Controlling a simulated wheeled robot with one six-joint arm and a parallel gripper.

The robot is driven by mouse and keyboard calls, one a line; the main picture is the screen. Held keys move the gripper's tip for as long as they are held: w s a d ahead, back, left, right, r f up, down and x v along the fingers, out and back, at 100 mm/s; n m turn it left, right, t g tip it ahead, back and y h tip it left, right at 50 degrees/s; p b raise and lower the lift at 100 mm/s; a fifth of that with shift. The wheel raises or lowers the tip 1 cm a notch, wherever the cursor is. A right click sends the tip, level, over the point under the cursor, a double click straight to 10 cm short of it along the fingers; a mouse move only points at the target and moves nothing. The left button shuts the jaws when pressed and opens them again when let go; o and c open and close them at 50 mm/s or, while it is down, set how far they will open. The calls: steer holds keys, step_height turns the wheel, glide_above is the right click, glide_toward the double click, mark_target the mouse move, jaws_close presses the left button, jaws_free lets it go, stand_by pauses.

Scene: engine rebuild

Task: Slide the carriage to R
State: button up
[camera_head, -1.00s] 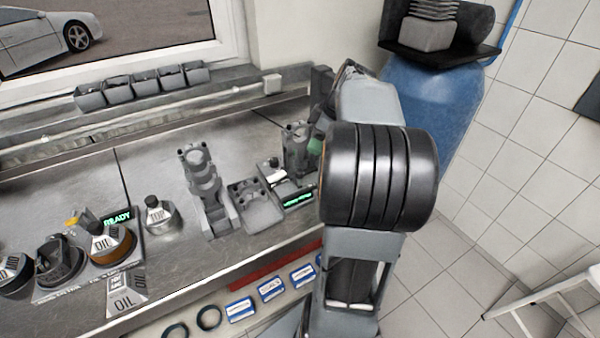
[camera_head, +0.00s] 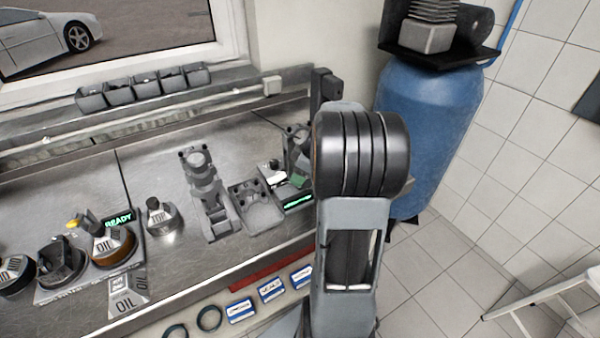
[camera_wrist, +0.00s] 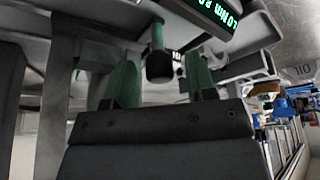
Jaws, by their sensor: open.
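My gripper (camera_wrist: 161,72) is open, its two green fingers pointing up in the wrist view. A dark knob-ended post (camera_wrist: 159,62) stands between the fingers with gaps visible on both sides. I cannot tell for sure whether this post belongs to the carriage. In the head view a green finger (camera_head: 299,181) shows beside the station with the green-lit display (camera_head: 297,201), and my arm hides the rest of the gripper. The lit display also shows close by in the wrist view (camera_wrist: 212,12). No R mark is readable.
A grey upright fixture (camera_head: 205,185) and a grey tray with holes (camera_head: 256,207) stand left of the display. A second upright part (camera_head: 296,143) stands just behind. Oil filters and a funnel-like part sit farther left. A blue tank (camera_head: 425,130) stands at right.

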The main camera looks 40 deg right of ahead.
steer(key=shift+c, duration=0.3)
jaws_close()
stand_by(0.3)
